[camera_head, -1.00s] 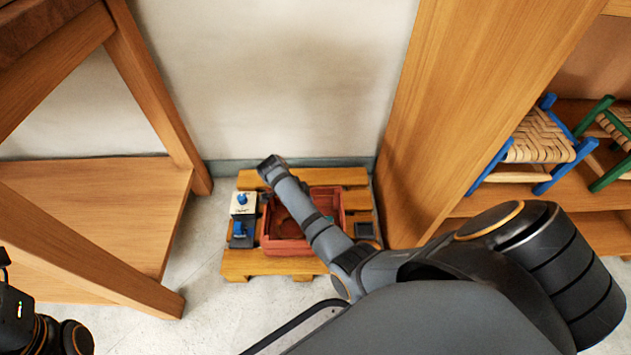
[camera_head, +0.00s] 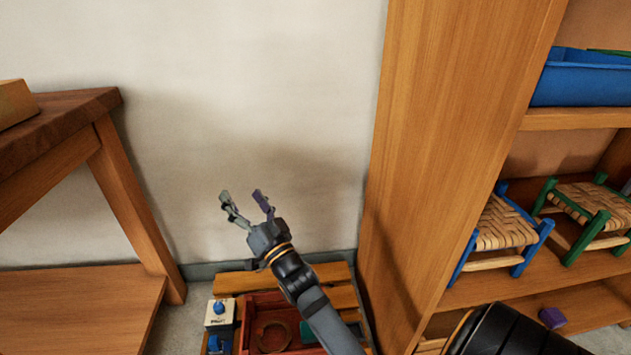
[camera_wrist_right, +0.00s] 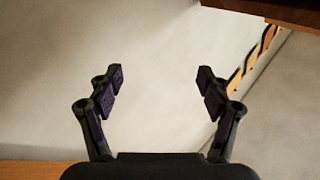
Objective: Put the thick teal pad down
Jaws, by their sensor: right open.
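My right gripper (camera_head: 241,195) is open and empty in front of the pale wall, above the pallet. The right wrist view also shows its two fingers (camera_wrist_right: 159,76) apart with nothing between them. A small teal patch (camera_head: 306,332), perhaps the thick teal pad, shows in the red crate (camera_head: 258,299), beside my right forearm. My forearm hides part of the crate, so I cannot tell the patch's full shape. My left gripper is not in view.
The crate stands on a wooden pallet (camera_head: 232,281) by the wall. A white block with a blue knob (camera_head: 219,308) is left of it. A wooden bench (camera_head: 125,200) stands left. A shelf unit (camera_head: 455,140) at right holds woven stools (camera_head: 503,226) and a blue bin (camera_head: 583,80).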

